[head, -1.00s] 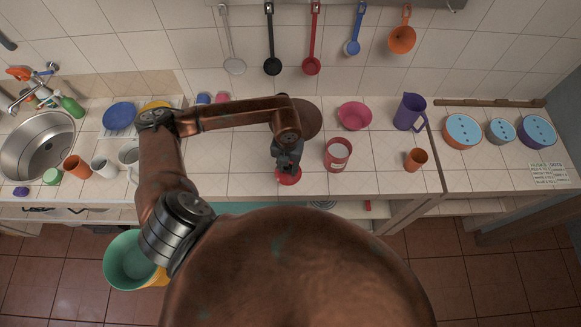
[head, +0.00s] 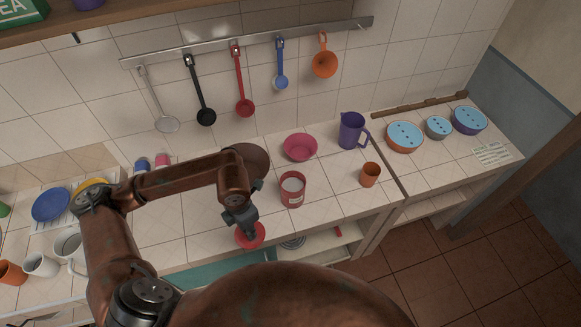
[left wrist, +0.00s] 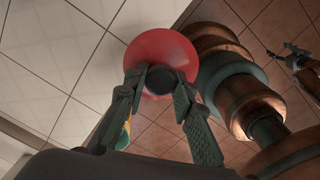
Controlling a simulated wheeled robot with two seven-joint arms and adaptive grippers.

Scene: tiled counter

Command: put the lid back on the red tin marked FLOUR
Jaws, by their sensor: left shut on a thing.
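The red tin (head: 292,193) stands open and upright on the tiled counter, with pale contents inside. Its white label is too small to read. My left gripper (head: 249,229) is shut on the red lid (head: 258,239), to the left of and nearer than the tin, close to the counter's front edge. In the left wrist view the round lid (left wrist: 148,46) shows with its dark knob between the fingers of the gripper (left wrist: 162,82). I cannot tell how high the lid is above the counter. My right gripper (left wrist: 293,57) seems to show small at the right of the wrist view; its fingers are unclear.
A pink bowl (head: 300,147) is behind the tin. A purple jug (head: 352,131) and an orange cup (head: 370,175) are to its right. Blue-topped tins (head: 405,136) stand on the right counter section. A brown round thing (head: 252,158) is partly behind my arm.

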